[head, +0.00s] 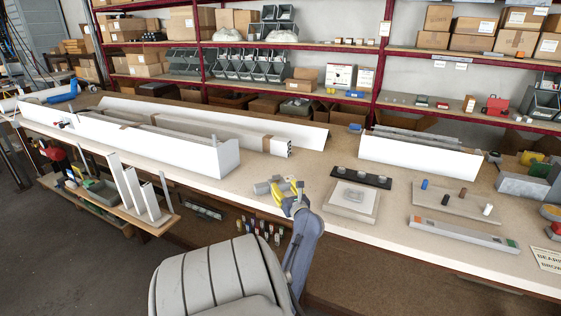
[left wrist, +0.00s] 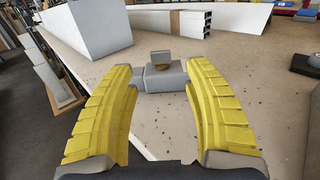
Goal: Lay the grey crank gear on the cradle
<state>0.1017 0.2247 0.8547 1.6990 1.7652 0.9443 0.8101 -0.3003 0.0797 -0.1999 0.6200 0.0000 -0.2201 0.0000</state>
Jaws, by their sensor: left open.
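A small grey block-like part with a raised piece on top, which looks like the grey crank gear (head: 264,187), lies on the bench just beyond my left gripper (head: 287,190). In the left wrist view the grey crank gear (left wrist: 164,78) shows between and beyond the yellow fingertips. My left gripper is open and empty; no contact with the part is visible. A pale square block with a shallow raised top, probably the cradle (head: 368,212), lies on the bench to the right of the gripper. My right gripper is not in view.
A black strip with round grey pieces (head: 361,177) lies behind the pale block. Long white profiles (head: 140,140) fill the bench at left; another white profile (head: 420,157) stands at right. A grey board with small cylinders (head: 455,203) lies further right. Bench between gear and block is clear.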

